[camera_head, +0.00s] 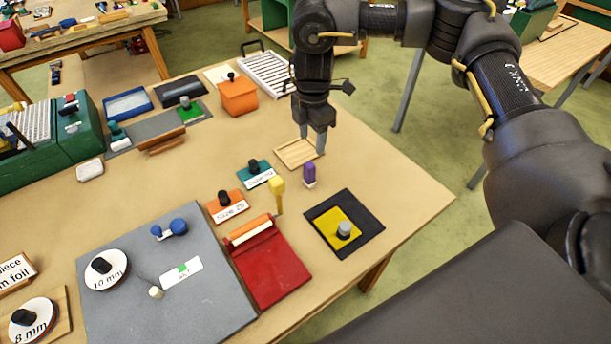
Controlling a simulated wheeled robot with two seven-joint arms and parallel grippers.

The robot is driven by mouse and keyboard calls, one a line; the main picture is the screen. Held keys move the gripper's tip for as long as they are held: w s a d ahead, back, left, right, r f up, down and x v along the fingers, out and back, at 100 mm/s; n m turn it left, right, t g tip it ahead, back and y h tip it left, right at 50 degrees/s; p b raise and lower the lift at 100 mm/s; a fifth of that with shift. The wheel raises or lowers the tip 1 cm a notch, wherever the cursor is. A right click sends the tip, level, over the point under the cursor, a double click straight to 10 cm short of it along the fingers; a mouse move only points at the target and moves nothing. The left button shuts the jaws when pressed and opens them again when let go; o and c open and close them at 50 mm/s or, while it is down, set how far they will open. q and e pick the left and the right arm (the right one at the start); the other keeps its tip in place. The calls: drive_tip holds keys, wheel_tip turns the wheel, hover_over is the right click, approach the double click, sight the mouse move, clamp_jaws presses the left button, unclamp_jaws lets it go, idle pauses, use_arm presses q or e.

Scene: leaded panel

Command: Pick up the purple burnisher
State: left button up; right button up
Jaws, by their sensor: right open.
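The purple burnisher (309,173) stands upright on the table, with a purple upper part and a pale lower end. It is just in front of a small shallow wooden tray (283,153). My right gripper (312,142) points down over the right part of that tray, open and with nothing between its fingers. In the picture it is just above and behind the burnisher, apart from it. Whether the fingertips touch the tray I cannot tell. My left gripper is not in view.
A yellow-handled tool (277,190) stands left of the burnisher. A teal block (258,178) and orange block (228,206) with black knobs are farther left. A black mat with a yellow plate (333,229) and a red pad (270,266) lie in front. The table's right side is bare.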

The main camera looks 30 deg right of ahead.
sight(309, 164)
drive_tip(key=shift+w+f, duration=0.15)
drive_tip(key=shift+w, duration=0.05)
drive_tip(key=shift+f, duration=0.15)
drive_tip(key=f, duration=0.4)
drive_tip(key=shift+s+a+f+p, duration=0.15)
drive_tip(key=shift+a+f+p, duration=0.1)
drive_tip(key=shift+p, duration=0.15)
drive_tip(key=shift+d+f, duration=0.1)
drive_tip(key=shift+f, duration=0.2)
drive_tip(key=shift+s+f, duration=0.15)
drive_tip(key=shift+f, duration=0.25)
wheel_tip(309, 164, down, 4)
drive_tip(key=shift+f+p, duration=0.15)
drive_tip(key=shift+p, duration=0.45)
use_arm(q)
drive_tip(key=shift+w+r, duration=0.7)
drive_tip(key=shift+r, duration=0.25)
use_arm(e)
drive_tip(key=c, duration=1)
